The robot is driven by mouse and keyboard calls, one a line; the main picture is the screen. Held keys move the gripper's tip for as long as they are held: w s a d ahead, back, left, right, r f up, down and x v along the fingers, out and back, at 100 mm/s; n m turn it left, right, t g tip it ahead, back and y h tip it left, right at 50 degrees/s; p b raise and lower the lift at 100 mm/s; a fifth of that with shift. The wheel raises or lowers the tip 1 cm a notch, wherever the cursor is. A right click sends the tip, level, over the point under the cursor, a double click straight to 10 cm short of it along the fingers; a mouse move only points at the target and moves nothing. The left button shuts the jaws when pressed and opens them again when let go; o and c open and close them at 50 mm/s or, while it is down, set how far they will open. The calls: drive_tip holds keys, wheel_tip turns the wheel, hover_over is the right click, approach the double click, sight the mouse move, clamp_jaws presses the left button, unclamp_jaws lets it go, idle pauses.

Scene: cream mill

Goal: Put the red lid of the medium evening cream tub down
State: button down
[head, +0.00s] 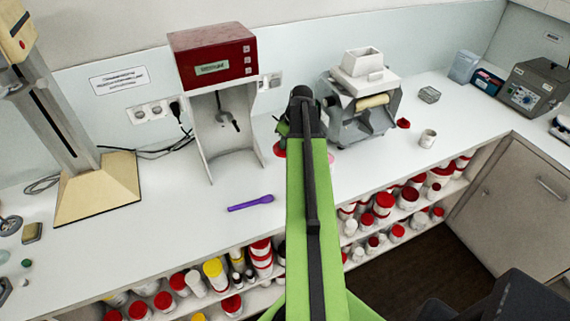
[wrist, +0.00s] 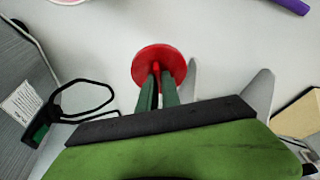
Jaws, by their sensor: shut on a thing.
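The red lid (wrist: 150,57) is a round disc with a small central knob, seen from above in the wrist view. My gripper (wrist: 157,78) is shut on this knob with its two green fingers. In the head view my arm hides most of the gripper, and a red edge of the lid (head: 280,150) shows just left of the arm. The lid is over the white counter (head: 205,225); I cannot tell whether it touches it. Part of a pale round rim (wrist: 68,1), perhaps a tub, is cut off at the wrist view's top edge.
A red-topped mixer stand (head: 213,58) is left of my gripper, and a grey roller mill (head: 362,105) is right. A purple tool (head: 250,203) lies near the front edge. A small white cup (head: 428,138) and a red piece (head: 403,123) are at right. Shelves below hold several red-lidded tubs.

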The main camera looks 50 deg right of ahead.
wheel_tip(320, 180, down, 8)
drive_tip(key=b, duration=0.6)
drive_tip(key=shift+r, duration=0.2)
drive_tip(key=shift+f, duration=0.15)
drive_tip(key=c, duration=1.5)
unclamp_jaws()
drive_tip(key=shift+c, duration=0.2)
drive_tip(key=p+v, duration=1.1)
drive_tip(key=v, duration=0.1)
drive_tip(key=shift+r+p, duration=0.25)
drive_tip(key=shift+p, duration=0.15)
drive_tip(key=shift+f, duration=0.15)
